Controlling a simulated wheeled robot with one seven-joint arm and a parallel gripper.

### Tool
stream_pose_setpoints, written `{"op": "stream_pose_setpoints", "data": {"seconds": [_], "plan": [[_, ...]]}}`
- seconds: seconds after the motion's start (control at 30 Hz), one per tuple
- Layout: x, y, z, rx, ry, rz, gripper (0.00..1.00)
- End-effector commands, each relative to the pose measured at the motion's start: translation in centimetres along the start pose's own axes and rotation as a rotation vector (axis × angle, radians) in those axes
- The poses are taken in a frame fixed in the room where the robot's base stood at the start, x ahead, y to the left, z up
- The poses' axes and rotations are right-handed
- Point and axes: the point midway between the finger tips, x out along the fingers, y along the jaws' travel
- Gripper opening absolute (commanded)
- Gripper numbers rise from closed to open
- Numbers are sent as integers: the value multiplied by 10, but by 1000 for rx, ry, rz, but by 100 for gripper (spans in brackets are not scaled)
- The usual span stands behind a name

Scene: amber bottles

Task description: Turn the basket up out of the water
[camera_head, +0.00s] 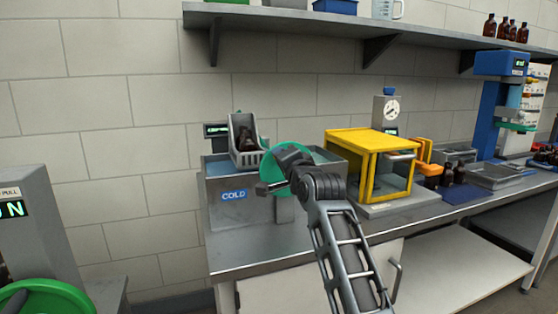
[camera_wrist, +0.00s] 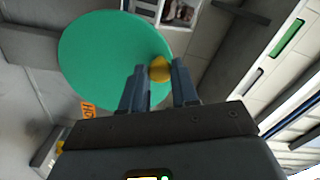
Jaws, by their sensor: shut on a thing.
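The grey basket (camera_head: 247,156) is above the left end of the steel bath (camera_head: 224,213), which bears a blue COLD label. It is tilted and holds dark amber bottles (camera_head: 245,139). Its lower end is near the bath's rim; whether it touches the water (camera_head: 325,155) I cannot tell. The green wheel (camera_head: 272,172) is at the bath's front, partly hidden by my arm. In the wrist view, my gripper (camera_wrist: 158,72) is shut on the yellow knob (camera_wrist: 160,69) near the green wheel's edge (camera_wrist: 100,55). Part of the basket (camera_wrist: 182,12) shows beyond it.
A yellow-framed box (camera_head: 367,139) stands right of the bath. Further right are loose bottles (camera_head: 447,175) and a blue machine (camera_head: 490,115). A shelf (camera_head: 300,18) runs above. Another green wheel (camera_head: 45,297) is at the lower left.

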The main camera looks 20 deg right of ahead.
Motion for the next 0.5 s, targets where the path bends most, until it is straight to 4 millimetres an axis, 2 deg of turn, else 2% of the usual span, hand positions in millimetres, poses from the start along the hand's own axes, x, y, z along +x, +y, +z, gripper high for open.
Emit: {"op": "stream_pose_setpoints", "data": {"seconds": [0.03,0.5], "plan": [[0,-4,-6,25,8,-5,0],[0,-5,-23,259,9,-6,0]]}}
